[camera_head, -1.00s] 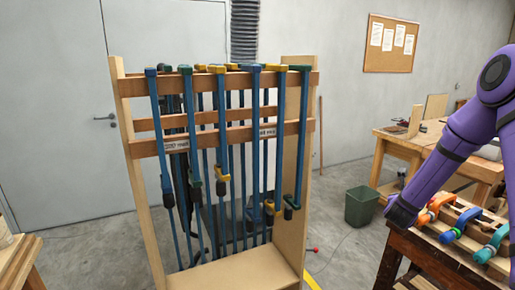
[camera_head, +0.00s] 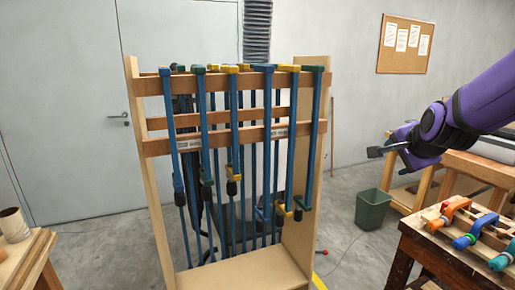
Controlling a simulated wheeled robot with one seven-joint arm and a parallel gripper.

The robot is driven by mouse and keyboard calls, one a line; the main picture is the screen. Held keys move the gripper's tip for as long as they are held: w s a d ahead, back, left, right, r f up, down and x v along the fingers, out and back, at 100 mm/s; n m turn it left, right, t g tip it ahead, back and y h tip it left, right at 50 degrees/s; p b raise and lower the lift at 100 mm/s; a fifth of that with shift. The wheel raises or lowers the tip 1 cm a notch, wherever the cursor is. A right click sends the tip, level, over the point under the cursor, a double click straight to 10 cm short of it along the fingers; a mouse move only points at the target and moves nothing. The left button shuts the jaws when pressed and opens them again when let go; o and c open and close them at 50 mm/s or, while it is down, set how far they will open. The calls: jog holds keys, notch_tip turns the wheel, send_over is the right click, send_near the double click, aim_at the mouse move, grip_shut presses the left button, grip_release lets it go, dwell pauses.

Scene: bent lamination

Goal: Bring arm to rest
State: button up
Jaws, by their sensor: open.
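My purple arm (camera_head: 485,105) reaches in from the right edge. My gripper (camera_head: 375,152) is at its left end, pointing left, with a dark finger showing. It is open and nothing shows in it. It hangs in the air right of the clamp rack and above the green bin. The wooden rack (camera_head: 262,268) stands in the middle with several long blue bar clamps (camera_head: 237,120) hanging from its rails. My gripper is apart from the rack.
A dark wooden bench (camera_head: 425,250) at the lower right bears orange (camera_head: 447,212), blue and teal clamps. A green bin (camera_head: 372,208) stands on the floor. Another workbench (camera_head: 480,168) is behind my arm. A wooden surface with a tube (camera_head: 14,225) is at the lower left.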

jog(key=s+a+r+n+g, duration=0.1)
jog(key=s+a+n+g, duration=0.1)
jog(key=s+n, duration=0.5)
jog(key=s+a+r+n+g+y, duration=0.1)
jog(key=s+n, duration=0.6)
jog(key=s, duration=1.2)
jog(key=shift+s+a+r+n+g, duration=0.3)
jog(key=shift+r+g, duration=0.4)
jog(key=shift+g, duration=0.3)
